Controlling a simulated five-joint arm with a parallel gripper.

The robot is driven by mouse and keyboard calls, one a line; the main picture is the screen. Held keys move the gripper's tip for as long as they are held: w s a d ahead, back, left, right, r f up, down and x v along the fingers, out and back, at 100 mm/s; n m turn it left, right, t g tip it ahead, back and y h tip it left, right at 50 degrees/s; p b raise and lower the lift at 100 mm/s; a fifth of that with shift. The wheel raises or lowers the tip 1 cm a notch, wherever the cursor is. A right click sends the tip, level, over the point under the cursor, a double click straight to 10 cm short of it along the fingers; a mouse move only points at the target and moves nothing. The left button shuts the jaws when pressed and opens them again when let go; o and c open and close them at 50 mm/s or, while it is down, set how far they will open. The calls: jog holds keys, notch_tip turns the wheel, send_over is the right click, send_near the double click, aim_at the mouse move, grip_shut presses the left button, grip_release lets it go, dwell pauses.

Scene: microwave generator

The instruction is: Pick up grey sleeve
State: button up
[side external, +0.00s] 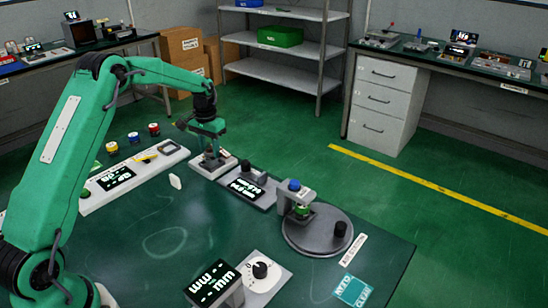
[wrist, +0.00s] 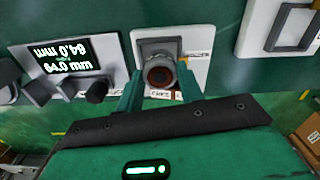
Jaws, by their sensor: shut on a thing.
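In the wrist view, a grey sleeve (wrist: 157,62), round with a reddish-brown centre, stands over a grey and white base plate (wrist: 143,38). My gripper (wrist: 158,88) has one green finger on each side of the sleeve and is shut on it. In the side external view, my gripper (side external: 212,150) points down just above the same base plate (side external: 210,170) at the back of the green table. The sleeve is too small and covered to make out there. I cannot tell whether the sleeve is clear of its plate.
A 64.0 mm display unit (wrist: 65,57) with dark knobs is close on the left in the wrist view. A white framed block (wrist: 282,27) is on the right. In the side view, a grey round turntable (side external: 318,238) and a white dial box (side external: 262,270) stand nearer the front.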

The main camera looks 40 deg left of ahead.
jog(key=r, duration=0.2)
jog(key=shift+d+r, duration=0.3)
jog(key=s+d+r, duration=0.2)
jog(key=d+r, duration=0.4)
jog(key=d, duration=0.5)
jog(key=shift+s+r, duration=0.15)
jog(key=shift+r, duration=0.05)
jog(key=s+d+f, duration=0.2)
jog(key=s+d, duration=0.6)
jog(key=s, duration=0.4)
jog(key=shift+s+d, duration=0.25)
jog(key=shift+s, duration=0.15)
jog(key=shift+a, duration=0.1)
jog(key=w+a+f, duration=0.1)
jog(key=a+f, duration=0.1)
jog(key=a, duration=0.1)
jog(key=w+a+f, duration=0.1)
jog(key=a+f, duration=0.1)
jog(key=a, duration=0.2)
jog(key=w+a+f, duration=0.1)
jog(key=a+f, duration=0.2)
jog(key=a, duration=0.1)
jog(key=shift+w, duration=0.3)
